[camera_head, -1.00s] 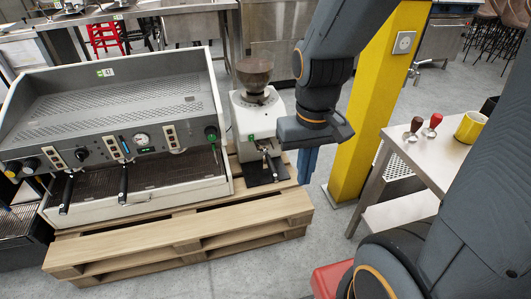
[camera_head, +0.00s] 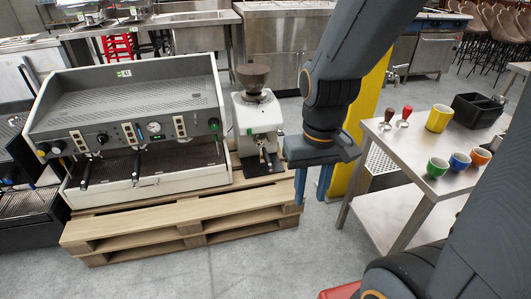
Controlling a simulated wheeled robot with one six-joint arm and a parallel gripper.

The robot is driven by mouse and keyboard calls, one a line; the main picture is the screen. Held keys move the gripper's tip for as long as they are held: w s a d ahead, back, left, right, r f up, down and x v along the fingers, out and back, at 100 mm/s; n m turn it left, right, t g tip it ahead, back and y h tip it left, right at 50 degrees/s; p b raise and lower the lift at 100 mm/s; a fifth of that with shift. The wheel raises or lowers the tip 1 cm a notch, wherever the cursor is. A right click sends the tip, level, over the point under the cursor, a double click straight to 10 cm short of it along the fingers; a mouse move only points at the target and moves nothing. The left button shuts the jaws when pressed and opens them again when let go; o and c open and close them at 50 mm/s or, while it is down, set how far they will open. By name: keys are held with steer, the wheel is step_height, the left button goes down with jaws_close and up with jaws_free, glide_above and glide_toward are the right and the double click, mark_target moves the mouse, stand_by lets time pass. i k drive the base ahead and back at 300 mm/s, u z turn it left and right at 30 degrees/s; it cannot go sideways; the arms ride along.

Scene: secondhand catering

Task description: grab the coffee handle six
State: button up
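Two black coffee handles hang from the front of the grey and white espresso machine, a left one (camera_head: 86,174) and a right one (camera_head: 136,166). I cannot make out a number six on either. The espresso machine (camera_head: 120,94) stands on a wooden pallet at the left. My gripper (camera_head: 313,190) points down to the right of the pallet, with its two blue fingers apart and nothing seen between them. It is well away from both handles.
A coffee grinder (camera_head: 256,117) stands between the machine and my gripper. A yellow pillar (camera_head: 363,115) is behind my arm. A steel table (camera_head: 405,160) at right holds two tampers (camera_head: 389,117) (camera_head: 405,115), a yellow pitcher (camera_head: 439,118), small coloured cups (camera_head: 437,167) and a black bin (camera_head: 476,110).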

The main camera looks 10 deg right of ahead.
mark_target(261, 143)
steer(key=z, duration=0.3)
steer(key=i, duration=1.45)
steer(key=u, duration=0.35)
